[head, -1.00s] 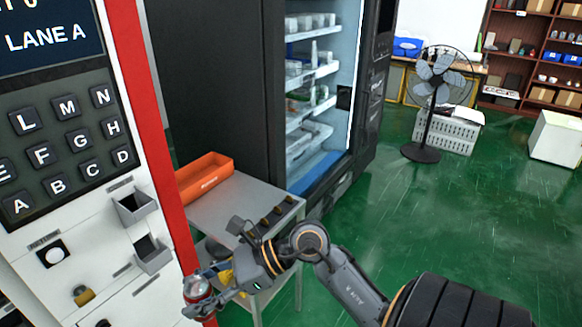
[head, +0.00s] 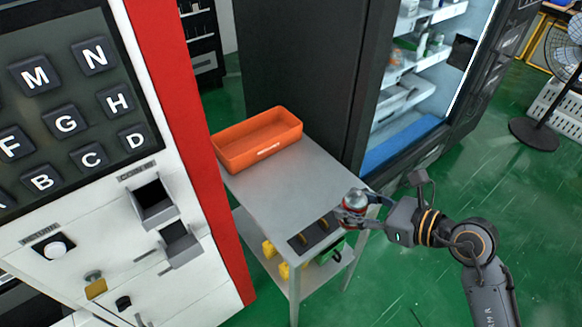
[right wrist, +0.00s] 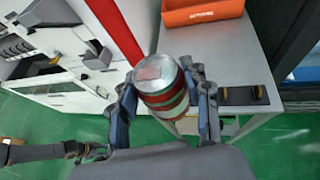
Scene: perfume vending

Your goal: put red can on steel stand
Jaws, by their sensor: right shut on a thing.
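My right gripper (head: 358,212) is shut on the red can (head: 354,200), a small can with a silver top. It holds the can near the right front corner of the steel stand (head: 277,187), a grey metal table with a lower shelf. In the right wrist view the can (right wrist: 160,84) sits between the two fingers (right wrist: 163,105), and the stand's top (right wrist: 210,62) lies behind it. I cannot tell how high the can is above the top.
An orange bin (head: 258,140) stands at the back of the stand's top. A dark tray (head: 313,236) lies near its front edge. The red-and-white vending machine (head: 185,130) is close on the left. The middle of the top is clear.

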